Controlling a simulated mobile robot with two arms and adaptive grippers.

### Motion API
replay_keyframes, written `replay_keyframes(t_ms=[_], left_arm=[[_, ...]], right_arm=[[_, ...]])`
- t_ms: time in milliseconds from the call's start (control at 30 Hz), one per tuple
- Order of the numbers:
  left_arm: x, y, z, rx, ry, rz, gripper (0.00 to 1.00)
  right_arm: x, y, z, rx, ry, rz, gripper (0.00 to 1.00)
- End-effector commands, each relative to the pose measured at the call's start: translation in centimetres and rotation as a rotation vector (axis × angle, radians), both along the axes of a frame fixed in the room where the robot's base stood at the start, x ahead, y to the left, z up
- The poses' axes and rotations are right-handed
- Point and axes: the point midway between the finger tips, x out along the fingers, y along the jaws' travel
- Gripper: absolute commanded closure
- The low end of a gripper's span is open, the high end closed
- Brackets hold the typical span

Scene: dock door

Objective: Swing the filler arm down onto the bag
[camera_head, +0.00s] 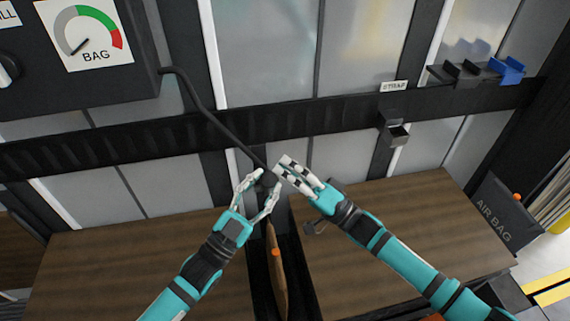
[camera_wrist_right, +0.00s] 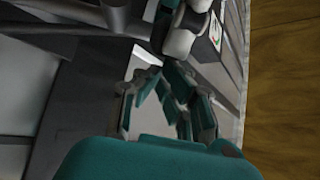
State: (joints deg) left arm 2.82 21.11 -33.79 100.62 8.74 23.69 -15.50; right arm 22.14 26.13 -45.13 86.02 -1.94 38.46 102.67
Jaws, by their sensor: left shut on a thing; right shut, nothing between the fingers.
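The filler arm (camera_head: 213,117) is a thin dark tube. It runs from the dark box at upper left down to my left gripper (camera_head: 261,184). My left gripper is shut on its dark lower end, which the fingers partly hide. The brown bag (camera_head: 278,285), with an orange spot near its top, stands in the narrow dark gap between two wooden-topped loads, just below my left gripper. My right gripper (camera_head: 284,170) is shut and empty, close beside the left one. Its fingers also show in the right wrist view (camera_wrist_right: 165,75). I cannot tell whether the filler arm touches the bag.
A BAG gauge (camera_head: 84,33) is on the box, its needle at lower left. Wooden-topped loads stand left (camera_head: 140,270) and right (camera_head: 420,230) of the gap. An AIR BAG holder (camera_head: 496,215) is at far right. A STRAP label (camera_head: 394,86) and brackets sit on the rail.

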Motion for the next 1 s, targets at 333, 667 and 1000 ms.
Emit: replay_keyframes(t_ms=[333, 667, 1000], left_arm=[[0.2, 0.1, 0.2, -0.002, -0.002, 0.003, 0.46], [0.1, 0.1, 0.1, -0.001, -0.002, 0.002, 0.43], [-1.5, 1.5, -1.0, 0.001, 0.002, 0.004, 0.43]], right_arm=[[-0.4, 0.4, -0.3, -0.003, 0.002, 0.01, 1.0], [-0.2, 0.2, -0.2, -0.002, 0.002, 0.006, 1.0], [-0.2, 0.2, -0.2, -0.002, 0.001, 0.005, 1.0]])
